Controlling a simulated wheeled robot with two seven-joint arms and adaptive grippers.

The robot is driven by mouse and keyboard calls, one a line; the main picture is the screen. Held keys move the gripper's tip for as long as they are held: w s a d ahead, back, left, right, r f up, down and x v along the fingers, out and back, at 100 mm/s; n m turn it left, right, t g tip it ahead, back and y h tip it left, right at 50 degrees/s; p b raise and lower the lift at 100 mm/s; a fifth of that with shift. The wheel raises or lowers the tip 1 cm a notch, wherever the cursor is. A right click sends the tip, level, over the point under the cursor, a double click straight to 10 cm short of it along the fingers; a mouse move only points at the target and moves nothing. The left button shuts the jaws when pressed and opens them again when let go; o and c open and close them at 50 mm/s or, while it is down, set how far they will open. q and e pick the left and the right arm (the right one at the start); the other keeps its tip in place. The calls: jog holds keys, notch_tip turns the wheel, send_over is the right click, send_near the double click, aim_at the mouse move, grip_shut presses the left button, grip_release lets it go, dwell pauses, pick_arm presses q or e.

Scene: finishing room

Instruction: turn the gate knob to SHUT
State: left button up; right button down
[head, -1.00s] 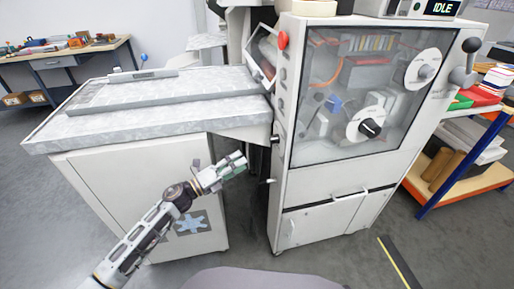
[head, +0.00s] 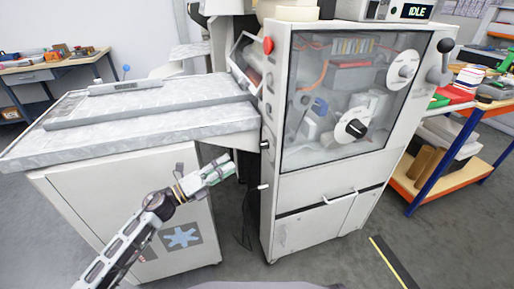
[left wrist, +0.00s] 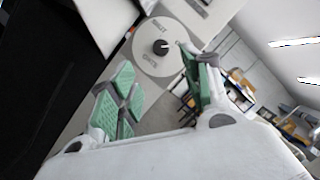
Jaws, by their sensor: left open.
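In the left wrist view, the gate knob (left wrist: 161,47) is a small black knob at the centre of a pale round dial (left wrist: 145,62). SHUT is lettered near the dial's top, with another word near its bottom that I cannot read surely. I cannot tell where the knob points. My left gripper (left wrist: 155,78) is open and empty, its green-padded fingers either side of the dial in the picture, apart from the knob. My right gripper is out of view.
A shelf rack (head: 440,175) stands right. The front floor is clear.

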pick_arm(q)
send_near(260, 146)
jog(key=shift+x, duration=4.5)
jog(key=shift+c, duration=0.5)
jog(key=c, duration=0.9)
